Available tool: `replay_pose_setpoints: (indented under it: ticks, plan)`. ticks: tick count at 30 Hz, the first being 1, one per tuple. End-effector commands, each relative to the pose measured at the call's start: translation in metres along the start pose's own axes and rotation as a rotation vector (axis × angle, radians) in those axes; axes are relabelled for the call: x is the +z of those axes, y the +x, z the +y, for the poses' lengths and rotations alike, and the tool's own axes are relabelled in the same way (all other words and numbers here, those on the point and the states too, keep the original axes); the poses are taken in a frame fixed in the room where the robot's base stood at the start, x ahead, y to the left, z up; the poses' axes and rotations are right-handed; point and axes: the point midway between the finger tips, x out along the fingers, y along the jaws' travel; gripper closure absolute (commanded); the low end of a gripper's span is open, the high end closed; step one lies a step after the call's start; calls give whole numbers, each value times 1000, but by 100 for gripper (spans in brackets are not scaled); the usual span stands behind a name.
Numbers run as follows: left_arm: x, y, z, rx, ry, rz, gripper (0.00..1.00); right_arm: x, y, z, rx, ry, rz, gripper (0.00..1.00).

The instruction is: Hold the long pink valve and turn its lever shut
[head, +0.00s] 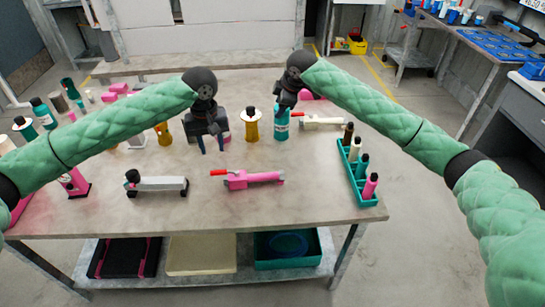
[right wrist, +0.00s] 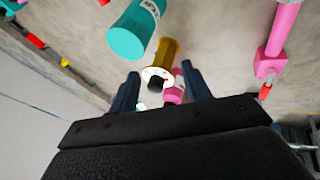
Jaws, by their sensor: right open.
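The long pink valve (head: 250,180) lies on the table near its front middle, with its red lever (head: 219,172) at its left end. A long pink body with a red tip (right wrist: 281,35) at the upper right of the right wrist view appears to be the same valve. My left gripper (head: 211,148) is behind and left of the valve, fingers down, apart and empty. My right gripper (head: 283,106) is further back, by the teal bottle (head: 281,126). The right wrist view shows its fingers (right wrist: 160,78) spread, with nothing held between them.
A yellow bottle (head: 252,128) stands behind the valve. A grey valve (head: 157,185) lies to its left, a white valve (head: 320,121) behind right. A teal rack (head: 369,199) of bottles stands at the right edge. The table in front of the pink valve is clear.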

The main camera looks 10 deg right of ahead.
Motion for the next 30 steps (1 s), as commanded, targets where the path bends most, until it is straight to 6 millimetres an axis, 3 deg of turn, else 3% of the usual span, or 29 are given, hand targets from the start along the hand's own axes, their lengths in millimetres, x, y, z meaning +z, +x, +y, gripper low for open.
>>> replay_pose_setpoints:
  ticks: [1,6,12,20,30]
  plan:
    - [0,0,0,0,0,0,64,-6,6,-22,-45,-18,-27,52]
    - [0,0,0,0,0,0,64,-13,21,-97,-199,-70,-135,52]
    - [0,0,0,0,0,0,64,-10,26,-158,-321,-116,-240,52]
    - [0,0,0,0,0,0,64,-5,32,-184,-369,-137,-286,52]
    - [0,0,0,0,0,0,64,8,71,-199,-368,-135,-285,52]
